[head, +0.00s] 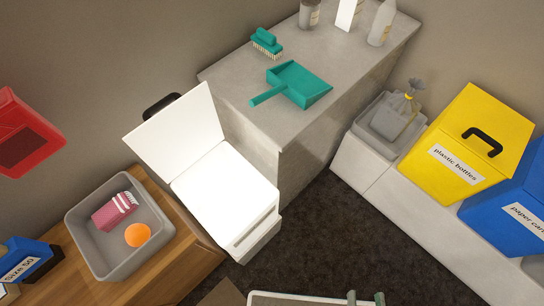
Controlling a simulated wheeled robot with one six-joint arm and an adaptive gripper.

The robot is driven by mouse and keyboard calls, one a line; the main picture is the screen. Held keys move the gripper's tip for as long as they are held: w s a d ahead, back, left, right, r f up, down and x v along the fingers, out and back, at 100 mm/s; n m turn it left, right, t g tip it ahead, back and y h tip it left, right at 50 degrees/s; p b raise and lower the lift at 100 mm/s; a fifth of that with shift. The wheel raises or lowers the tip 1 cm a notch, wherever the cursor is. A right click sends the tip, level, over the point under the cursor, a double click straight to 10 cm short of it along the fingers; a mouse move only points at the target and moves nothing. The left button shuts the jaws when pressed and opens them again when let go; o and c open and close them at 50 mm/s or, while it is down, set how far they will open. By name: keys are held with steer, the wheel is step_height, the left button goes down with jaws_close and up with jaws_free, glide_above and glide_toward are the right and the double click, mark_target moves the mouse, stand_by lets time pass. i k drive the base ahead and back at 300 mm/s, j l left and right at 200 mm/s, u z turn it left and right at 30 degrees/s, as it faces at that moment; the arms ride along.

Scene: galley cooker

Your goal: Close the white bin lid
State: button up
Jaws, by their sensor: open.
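The white bin (262,235) stands between the wooden counter and the grey worktop. Its white lid (176,132) is raised and leans back from the bin's far left edge, well away from shut. A black handle (160,104) shows behind the lid's upper edge. The top of the bin looks bright white, and I cannot make out anything inside.
A grey tub (77,216) with a pink-striped item and orange ball stands left of the bin. A teal dustpan (298,84) and brush (267,42) lie on the worktop (240,75). Yellow (470,145) and blue (515,215) bins stand right.

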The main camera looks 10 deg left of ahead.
mark_target(169, 142)
steer(key=k+j, duration=0.2)
steer(key=j, duration=0.15)
steer(key=k+j+u, duration=0.1)
steer(key=k+j, duration=0.35)
steer(key=j, duration=0.3)
steer(key=k+j+u, duration=0.1)
steer(key=j, duration=0.25)
steer(key=i+u, duration=0.1)
steer(key=u, duration=0.7)
steer(key=k+j+z, duration=0.25)
steer(key=i+l+u, duration=0.3)
steer(key=k+l, duration=0.05)
